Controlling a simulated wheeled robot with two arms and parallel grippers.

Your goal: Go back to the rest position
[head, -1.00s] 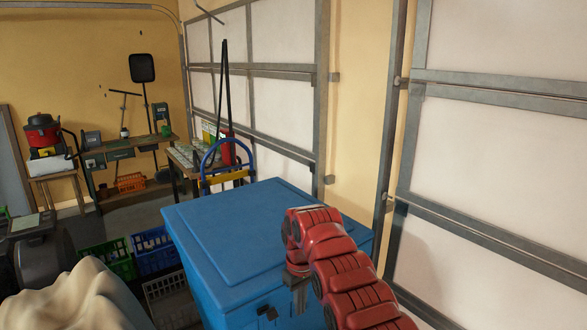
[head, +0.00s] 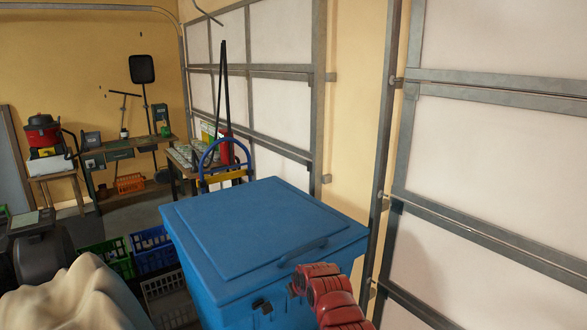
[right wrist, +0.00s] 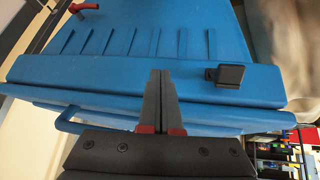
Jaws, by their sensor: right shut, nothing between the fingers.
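My right arm, red and segmented, comes into the head view at the lower edge, in front of the blue chest (head: 255,230). The chest's flat lid is down. Its black latch (head: 262,306) and a side handle (head: 303,252) show. In the right wrist view my right gripper (right wrist: 160,75) is shut and empty, its dark fingers together in front of the chest's ribbed blue wall (right wrist: 140,40). The black latch is right of the fingertips in that view (right wrist: 229,76). The right gripper is not visible in the head view. My left gripper is in neither view.
A panelled garage door (head: 500,180) stands to the right. Green (head: 110,256) and blue (head: 153,250) crates sit left of the chest. A pale draped shape (head: 65,295) fills the lower left.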

